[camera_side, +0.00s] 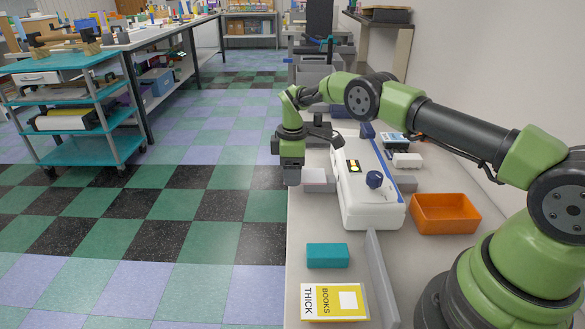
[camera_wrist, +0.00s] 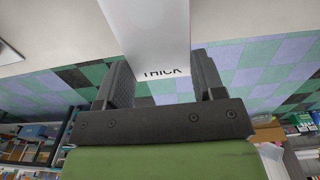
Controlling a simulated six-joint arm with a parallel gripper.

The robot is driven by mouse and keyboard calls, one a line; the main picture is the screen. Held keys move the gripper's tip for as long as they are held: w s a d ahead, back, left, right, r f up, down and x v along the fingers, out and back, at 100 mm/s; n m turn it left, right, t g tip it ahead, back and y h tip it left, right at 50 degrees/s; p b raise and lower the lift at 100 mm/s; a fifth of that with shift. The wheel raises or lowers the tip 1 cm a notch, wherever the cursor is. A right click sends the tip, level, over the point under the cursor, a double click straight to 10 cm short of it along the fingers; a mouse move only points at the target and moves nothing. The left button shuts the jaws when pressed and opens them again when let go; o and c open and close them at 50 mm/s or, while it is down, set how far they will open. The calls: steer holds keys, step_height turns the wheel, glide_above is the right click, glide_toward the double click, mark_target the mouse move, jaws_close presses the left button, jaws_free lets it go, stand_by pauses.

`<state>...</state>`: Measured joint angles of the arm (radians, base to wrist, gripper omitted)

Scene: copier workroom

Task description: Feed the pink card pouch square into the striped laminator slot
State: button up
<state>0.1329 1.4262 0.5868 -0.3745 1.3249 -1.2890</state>
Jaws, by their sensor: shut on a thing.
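The pouch, a pale pink-white card (camera_side: 314,176), lies flat at the left side of the laminator in the side view. In the wrist view the pouch (camera_wrist: 155,30) reaches out from between the fingers and bears the word THICK. My gripper (camera_side: 292,178) is shut on its near end; the fingers (camera_wrist: 163,88) stand on either side of it in the wrist view. The white laminator (camera_side: 362,200) has a lit panel, a dark blue knob and a blue stripe along its far side. The slot is hidden, and I cannot tell whether the pouch touches it.
A teal box (camera_side: 327,256), a yellow BOOKS THICK card (camera_side: 318,303) and an upright grey plate (camera_side: 380,280) are nearer. An orange tray (camera_side: 445,214) and a small white box (camera_side: 407,160) stand right of the laminator.

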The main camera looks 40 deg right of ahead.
mark_target(309, 175)
steer(key=shift+s+d, duration=0.1)
steer(key=shift+d, duration=0.05)
steer(key=shift+s+d, duration=0.75)
steer(key=shift+s, duration=0.05)
steer(key=shift+s+d+f, duration=0.1)
steer(key=shift+s+d, duration=0.45)
steer(key=o, duration=1.1)
